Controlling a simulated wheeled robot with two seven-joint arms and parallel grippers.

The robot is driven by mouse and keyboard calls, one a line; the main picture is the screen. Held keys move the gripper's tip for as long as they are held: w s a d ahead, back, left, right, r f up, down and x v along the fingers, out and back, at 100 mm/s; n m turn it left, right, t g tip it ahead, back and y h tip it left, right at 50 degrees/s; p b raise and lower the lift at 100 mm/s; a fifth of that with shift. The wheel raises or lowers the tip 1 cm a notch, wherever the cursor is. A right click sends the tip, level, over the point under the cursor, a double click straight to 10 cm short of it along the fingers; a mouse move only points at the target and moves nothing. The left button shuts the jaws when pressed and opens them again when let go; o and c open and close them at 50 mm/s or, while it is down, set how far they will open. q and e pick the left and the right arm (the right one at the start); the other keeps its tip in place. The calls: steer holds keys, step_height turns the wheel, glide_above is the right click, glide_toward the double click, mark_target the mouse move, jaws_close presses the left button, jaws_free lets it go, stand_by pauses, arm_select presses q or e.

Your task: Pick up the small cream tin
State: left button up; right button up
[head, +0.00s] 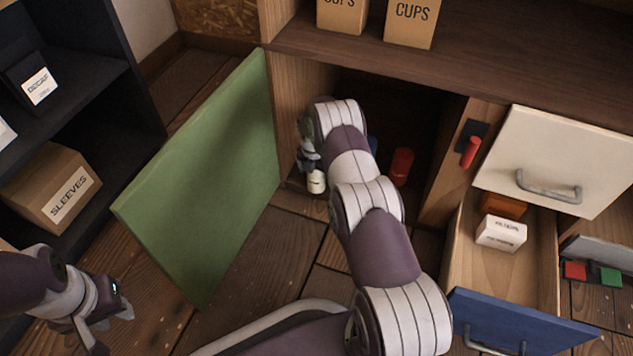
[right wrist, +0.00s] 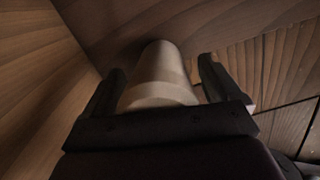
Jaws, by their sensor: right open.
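The small cream tin (head: 316,182) stands upright at the left front of the open lower cupboard, near its left side wall. My right gripper (head: 310,158) reaches down to it from above and partly hides it in the head view. In the right wrist view the tin (right wrist: 162,72) lies between the two spread fingers of my right gripper (right wrist: 160,82), with a gap visible on the right side. The gripper is open. My left gripper (head: 108,328) hangs over the floor at the lower left, away from the tin; its jaw state is unclear.
A green door (head: 210,180) stands open left of the cupboard. A red cylinder (head: 401,166) stands deeper inside, and a blue thing (head: 372,145) is partly hidden behind my arm. An open drawer (head: 465,250) with small boxes juts out right. A dark shelf (head: 95,85) stands left.

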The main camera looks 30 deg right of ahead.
steer(key=shift+r, duration=0.2)
steer(key=c, duration=1.3)
